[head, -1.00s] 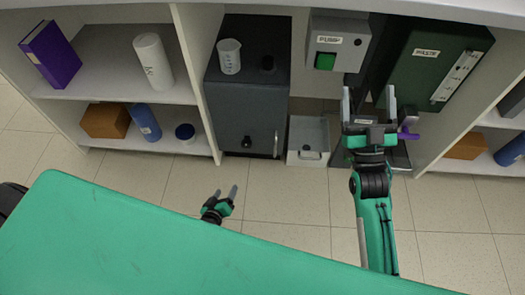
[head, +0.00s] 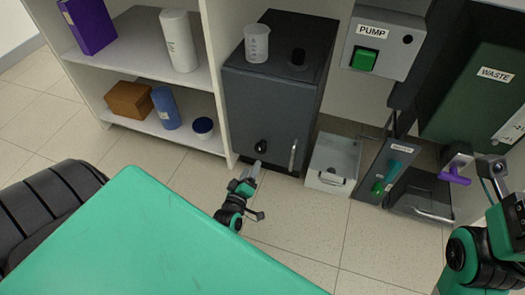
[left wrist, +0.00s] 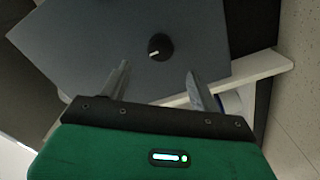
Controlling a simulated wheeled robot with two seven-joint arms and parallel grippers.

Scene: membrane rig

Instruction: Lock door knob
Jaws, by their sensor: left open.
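The black round door knob (head: 261,147) is on the front of the dark grey cabinet (head: 270,110). A vertical metal handle (head: 293,155) is to its right. In the left wrist view the knob (left wrist: 160,47) shows a short white mark pointing left and slightly down. My left gripper (head: 253,172) is open and empty, just in front of and below the knob in the head view. In the left wrist view its two fingers (left wrist: 157,72) are apart, with the knob beyond the gap and not touched.
A beaker (head: 257,44) stands on the cabinet top. A white drawer box (head: 333,163), the PUMP box (head: 380,43) and the green WASTE container (head: 487,85) are to the right. Shelves (head: 150,50) are on the left. A green surface (head: 150,240) fills the foreground.

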